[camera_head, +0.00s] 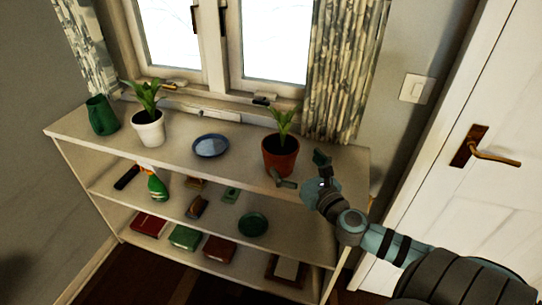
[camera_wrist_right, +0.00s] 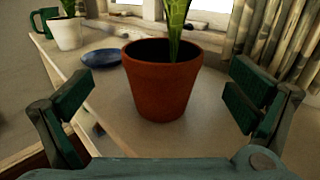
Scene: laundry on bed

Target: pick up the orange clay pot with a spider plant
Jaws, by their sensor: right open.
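The orange clay pot (camera_head: 280,157) with a green spider plant (camera_head: 284,122) stands upright on the shelf top, near its right end. In the right wrist view the pot (camera_wrist_right: 161,82) is large and centred, with the leaves cut off by the top edge. My right gripper (camera_head: 302,172) comes in from the right, just in front of and to the right of the pot. It is open, with one finger on each side of the pot in the right wrist view (camera_wrist_right: 160,100). A gap shows between each finger and the pot. My left gripper is not in view.
A blue plate (camera_head: 210,146), a white pot with a plant (camera_head: 149,132) and a green pitcher (camera_head: 101,116) stand further left on the shelf top (camera_head: 185,167). The window and curtain (camera_head: 342,75) are close behind. A door (camera_head: 480,120) is at the right.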

